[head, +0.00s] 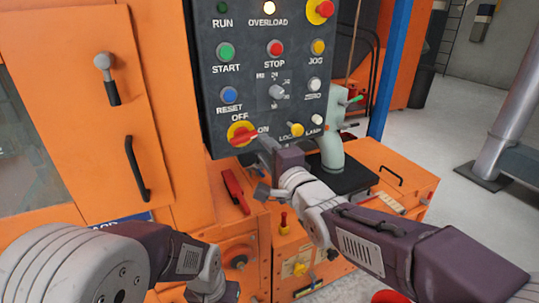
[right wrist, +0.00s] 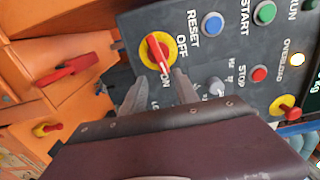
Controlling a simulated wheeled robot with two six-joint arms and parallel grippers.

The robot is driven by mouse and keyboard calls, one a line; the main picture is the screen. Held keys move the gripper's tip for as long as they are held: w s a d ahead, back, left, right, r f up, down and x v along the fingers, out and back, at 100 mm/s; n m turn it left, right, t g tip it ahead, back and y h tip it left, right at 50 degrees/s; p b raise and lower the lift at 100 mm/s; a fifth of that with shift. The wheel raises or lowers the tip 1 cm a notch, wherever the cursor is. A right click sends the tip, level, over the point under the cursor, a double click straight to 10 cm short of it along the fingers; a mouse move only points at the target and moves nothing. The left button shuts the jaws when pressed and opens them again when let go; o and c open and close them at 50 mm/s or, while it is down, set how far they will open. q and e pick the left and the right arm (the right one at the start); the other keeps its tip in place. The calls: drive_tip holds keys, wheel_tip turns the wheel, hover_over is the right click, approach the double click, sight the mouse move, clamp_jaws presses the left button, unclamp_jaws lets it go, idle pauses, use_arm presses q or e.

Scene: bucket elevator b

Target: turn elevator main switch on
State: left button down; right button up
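The main switch (head: 242,134) is a red handle on a yellow disc at the lower left of the dark control panel (head: 215,75), with OFF above it and ON to its right. Its handle points toward ON. The switch also shows in the right wrist view (right wrist: 157,50), with the white-marked handle end toward ON. My right gripper (head: 264,143) is at the panel just right of the switch. In the right wrist view its two fingers (right wrist: 163,78) are apart, near the handle end; contact is unclear. My left gripper (head: 207,284) is low in front, its fingers unclear.
The panel carries the START (head: 225,52), STOP (head: 275,48) and RESET (head: 229,95) buttons. The OVERLOAD lamp (head: 269,8) is lit. A red lever (head: 235,190) stands below the panel. An orange cabinet door with a black handle (head: 137,168) is left; open floor lies right.

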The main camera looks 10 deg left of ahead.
sight(246, 139)
drive_tip(key=v, duration=0.3)
drive_tip(key=shift+s, duration=0.1)
drive_tip(key=o, duration=0.7)
drive_tip(key=shift+n, duration=0.3)
drive_tip(key=o, duration=0.5)
drive_tip(key=shift+r+n, duration=0.15)
drive_tip(key=shift+n, duration=0.85)
drive_tip(key=shift+c, duration=0.2)
drive_tip(key=w+a+n+p, duration=0.1)
drive_tip(key=a+n+p, duration=0.1)
drive_tip(key=n, duration=0.4)
drive_tip(key=w+a+n+p, duration=0.2)
drive_tip(key=n, duration=0.4)
drive_tip(key=w+a+n+p, duration=0.2)
drive_tip(key=n+p, duration=0.1)
drive_tip(key=n, duration=0.2)
drive_tip(key=shift+w+a+r+n, duration=0.1)
drive_tip(key=shift+w+a+n, duration=0.15)
drive_tip(key=shift+a+n, duration=0.15)
drive_tip(key=shift+c, duration=0.3)
